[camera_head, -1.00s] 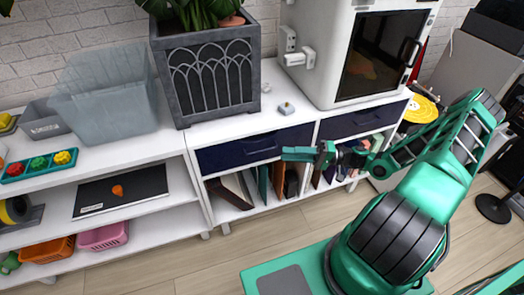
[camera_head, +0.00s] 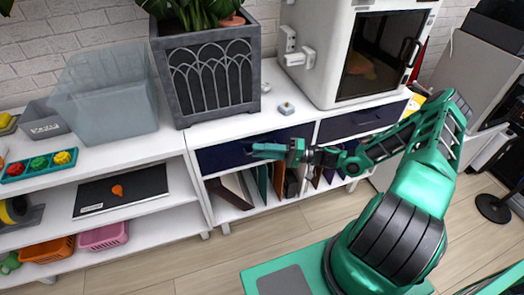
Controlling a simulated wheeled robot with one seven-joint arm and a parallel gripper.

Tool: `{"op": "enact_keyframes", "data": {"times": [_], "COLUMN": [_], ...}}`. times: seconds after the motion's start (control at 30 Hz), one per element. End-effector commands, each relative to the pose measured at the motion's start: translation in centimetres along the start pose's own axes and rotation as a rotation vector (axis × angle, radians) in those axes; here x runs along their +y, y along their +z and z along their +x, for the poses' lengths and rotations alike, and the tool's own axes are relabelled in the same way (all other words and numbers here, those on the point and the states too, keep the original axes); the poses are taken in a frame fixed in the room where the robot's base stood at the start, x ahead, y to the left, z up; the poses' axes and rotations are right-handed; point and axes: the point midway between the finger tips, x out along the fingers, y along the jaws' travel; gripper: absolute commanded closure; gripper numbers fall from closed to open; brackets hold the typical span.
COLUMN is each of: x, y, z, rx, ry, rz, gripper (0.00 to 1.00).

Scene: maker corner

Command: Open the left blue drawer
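The left blue drawer (camera_head: 222,158) is a dark navy front in the white cabinet, below the planter. It looks closed, flush with the cabinet. My green gripper (camera_head: 256,151) is in front of its right half, fingers pointing left, and covers the area of its handle. I cannot tell whether the fingers touch the handle or whether they are apart. A second navy drawer (camera_head: 362,121) with a dark handle is to the right, also closed.
Upright books (camera_head: 232,190) fill the shelf below. Wooden floor (camera_head: 200,262) in front is clear.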

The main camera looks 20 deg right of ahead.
Motion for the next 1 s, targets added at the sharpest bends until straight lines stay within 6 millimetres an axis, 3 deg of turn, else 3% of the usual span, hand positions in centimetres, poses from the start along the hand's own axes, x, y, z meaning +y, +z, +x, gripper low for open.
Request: {"op": "enact_keyframes", "data": {"times": [0.27,0.37,1.0], "x": [0.0,0.0,0.15], "y": [0.02,0.01,0.04], "z": [0.09,0.08,0.03], "rx": [0.0,0.0,0.0], "ry": [0.0,0.0,0.003], "rz": [0.0,0.001,0.002], "gripper": [0.76,1.0,1.0]}}
